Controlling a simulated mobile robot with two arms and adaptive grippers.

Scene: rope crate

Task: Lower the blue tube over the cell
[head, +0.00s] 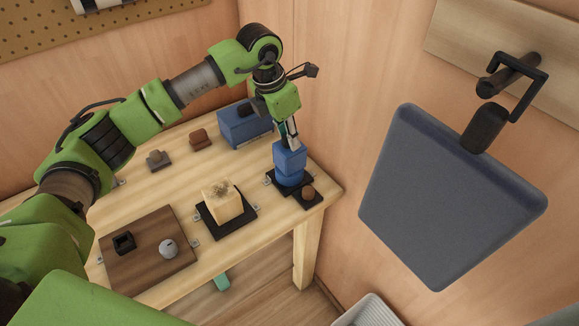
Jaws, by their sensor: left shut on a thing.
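My left gripper (291,142) reaches down from above near the table's right end. It is shut on the top of the blue tube (290,157). The tube looks upright. Directly below it is a lower blue part (290,177) on a black base plate (273,181). I cannot tell whether this is the tube's own lower end or a separate piece. No cell can be made out for certain; anything inside the tube is hidden. My right gripper is not in view.
On the wooden table (172,184) a pale block (222,203) sits on a black plate. A brown board (140,262) holds small parts. A blue box (240,130) stands at the back. A small brown knob (308,192) is right of the tube. A grey-blue panel (450,195) hangs right.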

